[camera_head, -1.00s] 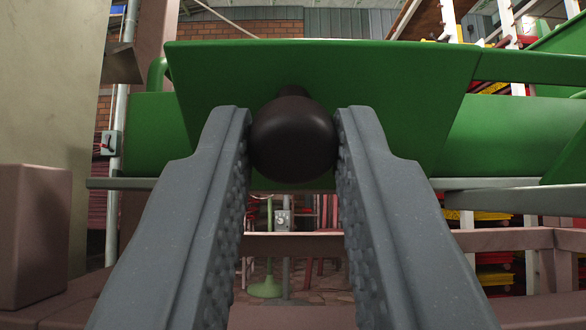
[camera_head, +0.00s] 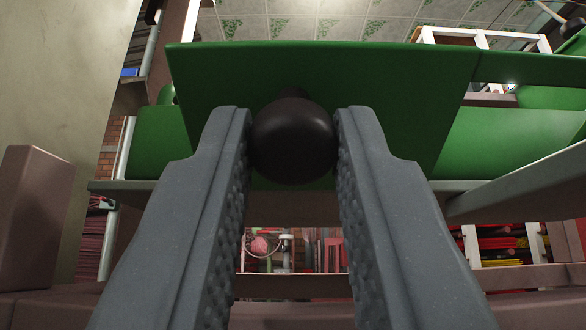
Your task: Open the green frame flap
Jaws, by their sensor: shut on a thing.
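The green frame flap (camera_head: 400,85) spans the upper middle of the view, with a round dark knob (camera_head: 293,140) on its near face. My gripper (camera_head: 293,138) has its two grey fingers on either side of the knob and is shut on it. The flap is tilted, and its top edge stands clear against the ceiling. The knob and fingers hide part of the flap's lower middle.
Green frame panels (camera_head: 510,140) continue to the right, above a grey bar (camera_head: 525,185). A brownish block (camera_head: 35,215) and a pale wall stand close on the left. Shelves with red and yellow stacks (camera_head: 500,245) are behind at right.

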